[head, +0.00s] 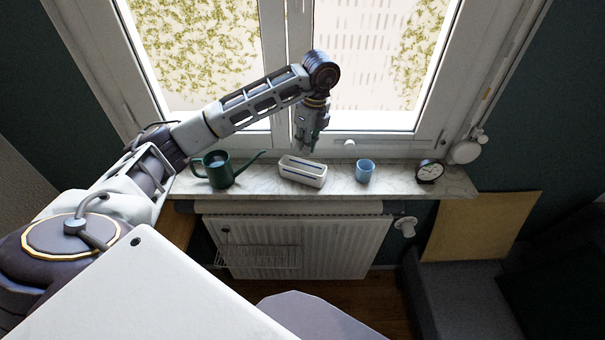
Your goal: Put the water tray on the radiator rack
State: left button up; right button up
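The water tray (302,177) is a small white rectangular trough with a dark blue-edged slot on top. It rests on the marble windowsill between the green watering can and the blue cup. My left gripper (308,150) points down over the tray's back edge, close to it; whether they touch cannot be told. Its fingers are small and seen from above, so their opening is unclear. The radiator rack (258,257) is a thin wire shelf on the front left of the white radiator (340,245), below the sill. It looks empty. My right gripper is out of view.
The green watering can (220,175) stands left of the tray, its spout pointing toward it. A blue cup (365,171) and a black alarm clock (429,171) stand to the right. The sill (395,185) overhangs the radiator. A valve knob (405,226) sticks out at the radiator's right.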

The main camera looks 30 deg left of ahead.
aim_at(302, 165)
pick_arm(q)
jog(key=shift+n, duration=1.7)
jog(key=shift+f, duration=0.1)
jog(key=shift+s+a+f+b, duration=0.1)
jog(key=shift+a+f+b, duration=0.05)
jog(key=shift+f, duration=0.65)
jog(key=shift+a+f+b, duration=0.15)
jog(key=shift+f, duration=0.65)
jog(key=shift+a+f+p, duration=0.2)
jog(key=shift+f, duration=1.1)
jog(key=shift+a+f+p, duration=0.15)
jog(key=shift+f, duration=1.1)
